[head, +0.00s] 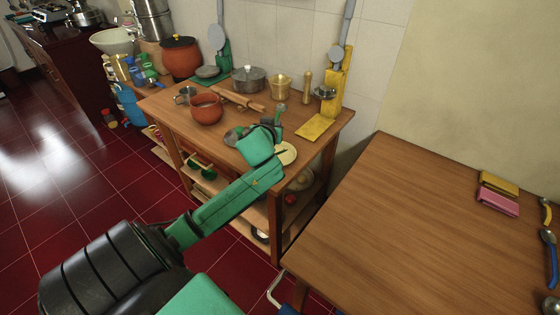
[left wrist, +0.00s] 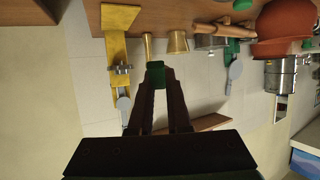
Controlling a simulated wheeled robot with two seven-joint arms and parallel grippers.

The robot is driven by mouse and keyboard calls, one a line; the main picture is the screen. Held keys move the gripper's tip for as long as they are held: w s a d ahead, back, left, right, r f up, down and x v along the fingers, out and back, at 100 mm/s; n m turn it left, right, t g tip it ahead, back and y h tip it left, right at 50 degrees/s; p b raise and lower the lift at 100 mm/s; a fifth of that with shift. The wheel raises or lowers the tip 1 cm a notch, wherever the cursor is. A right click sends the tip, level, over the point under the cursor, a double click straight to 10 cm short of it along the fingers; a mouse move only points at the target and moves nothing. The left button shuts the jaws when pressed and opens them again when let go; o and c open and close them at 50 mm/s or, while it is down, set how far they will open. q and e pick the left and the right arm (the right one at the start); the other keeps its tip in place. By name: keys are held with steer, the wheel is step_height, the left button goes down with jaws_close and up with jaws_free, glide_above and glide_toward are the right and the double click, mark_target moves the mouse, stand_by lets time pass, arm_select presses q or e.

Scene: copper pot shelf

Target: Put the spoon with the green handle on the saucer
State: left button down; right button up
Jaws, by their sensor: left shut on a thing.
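My left gripper (head: 271,128) reaches over the wooden cart at the back. In the left wrist view its fingers (left wrist: 156,78) are shut on a green piece, which looks like the handle of the green-handled spoon (left wrist: 155,67). The rest of the spoon is hidden or too small to tell in that view. In the head view a small green piece (head: 279,112) shows just beyond the gripper. The cream saucer (head: 286,154) lies on the cart top, just right of and below the gripper in the picture, partly covered by my arm. My right gripper is not in view.
The cart top (head: 165,114) holds an orange pot (head: 207,109), a lidded grey pot (head: 249,80), a brass cup (head: 280,86) and a yellow stand (head: 330,106). A large table (head: 400,220) at right is mostly clear, with folded cloths (head: 498,194) and other utensils at its right edge.

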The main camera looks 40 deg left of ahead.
arm_select(q)
steer(key=w+a+r+m+h+b, duration=0.1)
steer(key=w+a+r+b, duration=0.2)
steer(key=w+a+r, duration=0.15)
steer(key=shift+t+h, duration=0.3)
steer(key=shift+t, duration=0.1)
steer(key=f, duration=1.2)
steer(key=f+b, duration=0.1)
steer(key=f, duration=0.5)
steer(key=shift+s+d+f, duration=0.3)
steer(key=shift+s+d, duration=0.05)
steer(key=shift+s, duration=0.05)
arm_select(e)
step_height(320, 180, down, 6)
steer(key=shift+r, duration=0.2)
arm_select(q)
steer(key=shift+f, duration=0.15)
steer(key=c, duration=0.9)
jaws_free()
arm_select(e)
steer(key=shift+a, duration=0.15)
